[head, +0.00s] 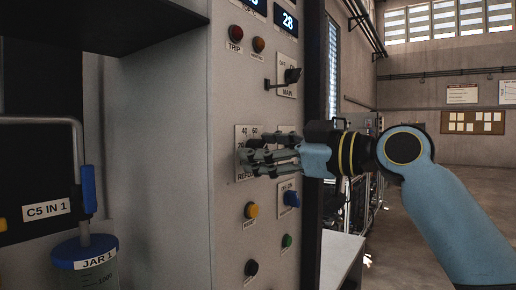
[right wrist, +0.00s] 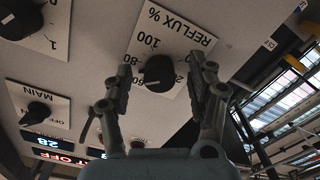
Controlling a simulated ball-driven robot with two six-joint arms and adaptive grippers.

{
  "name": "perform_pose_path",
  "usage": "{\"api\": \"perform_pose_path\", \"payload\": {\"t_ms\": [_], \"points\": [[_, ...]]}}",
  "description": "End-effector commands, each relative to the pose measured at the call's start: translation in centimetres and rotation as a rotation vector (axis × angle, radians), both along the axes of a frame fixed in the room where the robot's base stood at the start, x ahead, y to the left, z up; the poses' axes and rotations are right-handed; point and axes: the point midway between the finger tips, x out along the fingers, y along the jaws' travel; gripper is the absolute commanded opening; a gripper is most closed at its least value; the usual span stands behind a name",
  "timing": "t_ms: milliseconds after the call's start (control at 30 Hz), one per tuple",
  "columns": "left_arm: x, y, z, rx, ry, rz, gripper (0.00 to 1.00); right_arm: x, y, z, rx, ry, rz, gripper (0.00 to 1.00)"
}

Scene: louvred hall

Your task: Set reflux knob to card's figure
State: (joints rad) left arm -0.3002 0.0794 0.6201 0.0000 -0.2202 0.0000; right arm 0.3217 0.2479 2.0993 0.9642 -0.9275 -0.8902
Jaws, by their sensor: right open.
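The reflux knob (right wrist: 158,72) is a black knob on a white plate marked REFLUX % (right wrist: 180,28), upside down in the right wrist view. Figures such as 100 and 80 show around it; its exact setting is too small to tell. My right gripper (right wrist: 160,65) is open, with one finger on each side of the knob; contact cannot be told. In the head view my right gripper (head: 247,163) reaches from the right to the panel and hides the knob, leaving part of its plate (head: 243,132) visible. No card with a readable figure shows. My left gripper is out of view.
A jar with a blue lid (head: 84,252) stands at lower left. Open floor lies at right.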

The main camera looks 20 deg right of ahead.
Motion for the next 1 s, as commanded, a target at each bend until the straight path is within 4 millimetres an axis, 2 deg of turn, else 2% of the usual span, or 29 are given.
{"api": "perform_pose_path", "payload": {"t_ms": [167,667,1000], "points": [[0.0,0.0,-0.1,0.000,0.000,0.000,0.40,-0.4,-0.4,-0.1,-0.003,-0.001,-0.002,0.57],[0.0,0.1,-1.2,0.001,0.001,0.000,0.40,-5.2,-4.1,-0.1,-0.006,-0.002,-0.002,0.57],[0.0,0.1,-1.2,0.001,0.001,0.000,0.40,-5.5,-4.3,0.1,0.000,-0.001,0.000,0.57]]}}
